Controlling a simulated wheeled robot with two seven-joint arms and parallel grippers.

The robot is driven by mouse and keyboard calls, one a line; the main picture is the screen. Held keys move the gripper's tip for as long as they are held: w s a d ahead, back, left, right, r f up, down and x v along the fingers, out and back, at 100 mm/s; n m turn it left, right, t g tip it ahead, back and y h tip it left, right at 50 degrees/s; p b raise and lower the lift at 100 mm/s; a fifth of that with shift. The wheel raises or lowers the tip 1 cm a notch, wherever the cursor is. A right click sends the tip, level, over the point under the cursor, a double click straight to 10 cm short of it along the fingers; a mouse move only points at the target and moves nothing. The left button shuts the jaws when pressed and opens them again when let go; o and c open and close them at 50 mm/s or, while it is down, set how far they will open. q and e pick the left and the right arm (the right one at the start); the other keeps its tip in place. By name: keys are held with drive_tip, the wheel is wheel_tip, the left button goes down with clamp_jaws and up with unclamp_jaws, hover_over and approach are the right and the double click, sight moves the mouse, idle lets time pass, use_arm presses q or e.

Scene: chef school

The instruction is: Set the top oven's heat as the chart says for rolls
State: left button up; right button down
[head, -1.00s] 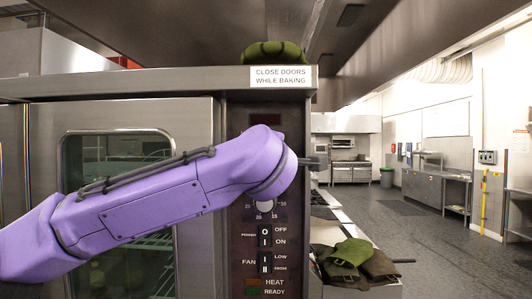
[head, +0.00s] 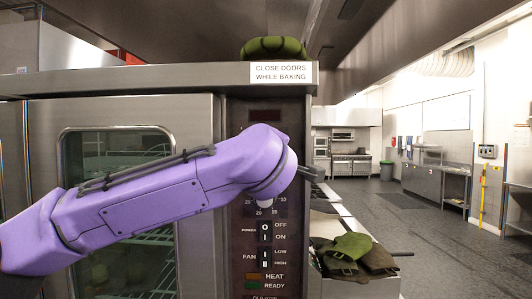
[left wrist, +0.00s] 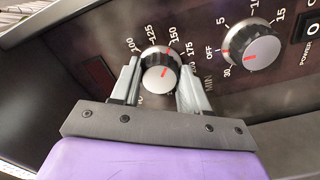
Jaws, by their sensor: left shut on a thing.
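The top oven's heat knob (left wrist: 161,68) is silver with a black rim and a red mark. In the left wrist view it sits within a dial of numbers from 100 through 125 and 150 to 175 and beyond. Its red mark points up, roughly toward 150. My left gripper (left wrist: 160,76) is shut on this knob, one finger on each side. In the head view my purple arm hides the knob and the gripper's fingers. My right gripper is not in view. I see no chart.
A second knob (left wrist: 250,52), marked OFF and in minutes, is right of the heat knob. Power and fan switches (head: 264,243) lie lower on the panel. The glass oven door (head: 120,210) is shut. Green and brown cloths (head: 350,255) lie at right.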

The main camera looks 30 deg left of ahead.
use_arm(q)
drive_tip(key=o, duration=1.1)
drive_tip(key=shift+c, duration=0.2)
drive_tip(key=shift+d+f, duration=0.1)
drive_tip(key=b+v, duration=0.4)
drive_tip(key=v, duration=0.6)
drive_tip(key=shift+b, duration=0.35)
drive_tip(key=shift+s+d, duration=0.1)
drive_tip(key=shift+d, duration=0.05)
drive_tip(key=shift+d, duration=0.1)
